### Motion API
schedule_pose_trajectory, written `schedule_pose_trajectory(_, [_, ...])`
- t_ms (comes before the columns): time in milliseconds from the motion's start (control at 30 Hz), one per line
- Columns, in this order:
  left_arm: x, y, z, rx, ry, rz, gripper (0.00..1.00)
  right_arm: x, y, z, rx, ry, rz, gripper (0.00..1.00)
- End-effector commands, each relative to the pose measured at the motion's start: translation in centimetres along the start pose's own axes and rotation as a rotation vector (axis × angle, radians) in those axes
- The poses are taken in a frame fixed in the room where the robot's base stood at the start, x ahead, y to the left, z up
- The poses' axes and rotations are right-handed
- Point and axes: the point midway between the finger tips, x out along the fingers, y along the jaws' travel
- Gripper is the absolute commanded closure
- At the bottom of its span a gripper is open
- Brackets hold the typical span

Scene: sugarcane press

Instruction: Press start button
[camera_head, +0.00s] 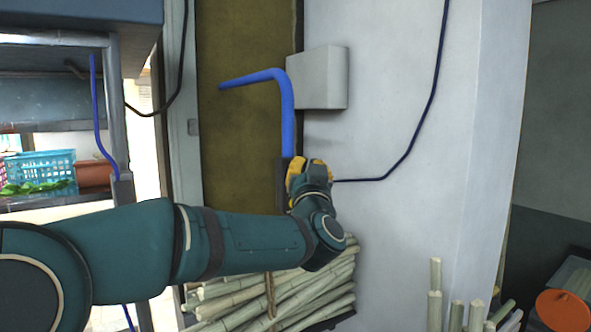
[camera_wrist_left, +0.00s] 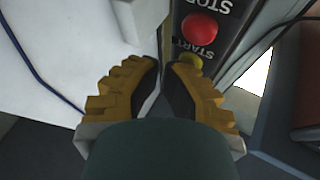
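The yellow start button (camera_wrist_left: 192,62) shows in the left wrist view on a dark panel (camera_wrist_left: 182,22) marked START, below a red stop button (camera_wrist_left: 200,27) marked STOP. My left gripper (camera_wrist_left: 167,66) has yellow fingers with dark pads. A narrow gap shows between the fingertips, with nothing held. One fingertip overlaps the lower edge of the start button; whether it touches cannot be told. In the head view my left gripper (camera_head: 306,166) is in front of the wall, by the foot of a blue bent bar (camera_head: 288,115), and hides the buttons. My right gripper is not in view.
A light grey box (camera_head: 318,77) juts from the wall above my gripper, and a dark blue cable (camera_head: 425,118) hangs right. Cane bundles (camera_head: 290,300) lie below my forearm. A shelf with a teal basket (camera_head: 40,168) is at left. An orange lid (camera_head: 564,310) is at lower right.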

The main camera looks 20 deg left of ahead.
Motion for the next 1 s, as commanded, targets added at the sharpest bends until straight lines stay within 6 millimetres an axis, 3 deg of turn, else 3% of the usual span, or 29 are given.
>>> schedule_pose_trajectory(1000, [-1.4, 0.7, -0.7, 0.0, 0.0, -0.001, 1.0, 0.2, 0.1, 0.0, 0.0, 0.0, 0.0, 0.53])
